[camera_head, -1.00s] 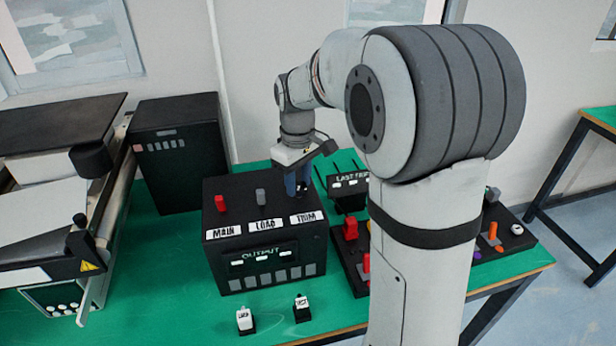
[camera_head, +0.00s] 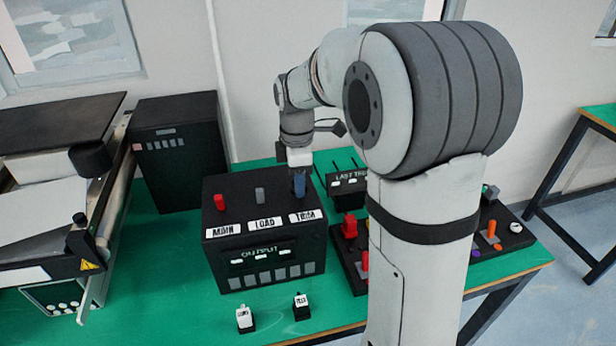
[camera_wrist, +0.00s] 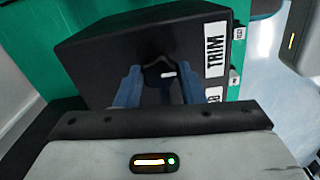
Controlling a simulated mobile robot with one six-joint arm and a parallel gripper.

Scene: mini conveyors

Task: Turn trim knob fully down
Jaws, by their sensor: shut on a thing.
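The black control box (camera_head: 265,270) stands on the green table with labels MAIN, LOAD and TRIM on its sloped top edge. My gripper (camera_head: 299,187) points down at the box top behind the TRIM label (camera_head: 305,216). In the wrist view its blue fingers (camera_wrist: 159,88) are shut around the dark trim knob (camera_wrist: 160,70), which has a small white mark. The knob is mostly hidden by the fingers in the head view. The red MAIN knob (camera_head: 220,202) and grey LOAD knob (camera_head: 260,195) stand to the left.
A panel with red parts (camera_head: 350,226) is on the right, partly behind my arm. A dark cabinet (camera_head: 178,165) and a conveyor (camera_head: 98,230) are on the left.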

